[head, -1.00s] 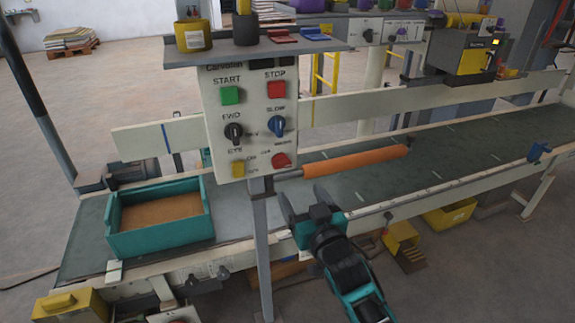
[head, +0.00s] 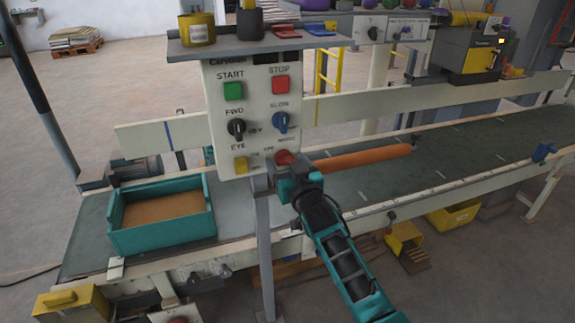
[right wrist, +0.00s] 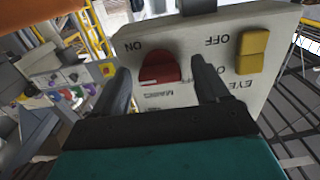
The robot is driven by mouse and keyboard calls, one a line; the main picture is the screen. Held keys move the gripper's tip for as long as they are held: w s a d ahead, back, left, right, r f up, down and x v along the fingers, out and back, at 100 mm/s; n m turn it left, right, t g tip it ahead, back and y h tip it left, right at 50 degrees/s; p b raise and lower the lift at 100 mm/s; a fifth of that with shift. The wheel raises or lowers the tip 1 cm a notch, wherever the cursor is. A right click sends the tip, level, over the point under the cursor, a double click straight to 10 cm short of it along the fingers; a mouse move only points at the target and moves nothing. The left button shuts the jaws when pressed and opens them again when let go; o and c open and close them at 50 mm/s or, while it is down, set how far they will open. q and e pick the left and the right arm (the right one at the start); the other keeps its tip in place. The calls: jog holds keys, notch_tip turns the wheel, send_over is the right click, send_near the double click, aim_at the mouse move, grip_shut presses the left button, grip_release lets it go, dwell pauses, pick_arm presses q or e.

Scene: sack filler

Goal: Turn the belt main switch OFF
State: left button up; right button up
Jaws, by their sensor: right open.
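The control panel (head: 258,120) carries a red rotary knob (head: 284,157) at its lower right, which I take as the belt main switch. The knob also shows in the right wrist view (right wrist: 160,69), upside down, with "ON" and "OFF" printed on either side of it. Its exact setting is hard to read. My right gripper (head: 290,172) is open at the knob. In the right wrist view its two fingers (right wrist: 160,75) stand on either side of the red knob, with gaps visible; contact cannot be told. My left gripper is not in view.
A yellow EYE switch (head: 240,164) sits left of the red knob, with a blue knob (head: 280,122) above. A black knob (head: 236,129), green START (head: 233,91) and red STOP (head: 280,85) buttons share the panel. An orange roller (head: 365,157) lies right; a teal tray (head: 160,238) sits left.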

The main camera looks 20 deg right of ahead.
jog(key=shift+c, duration=0.4)
jog(key=c, duration=1)
jog(key=shift+n, duration=0.4)
jog(key=n, duration=1.3)
jog(key=shift+n, duration=2)
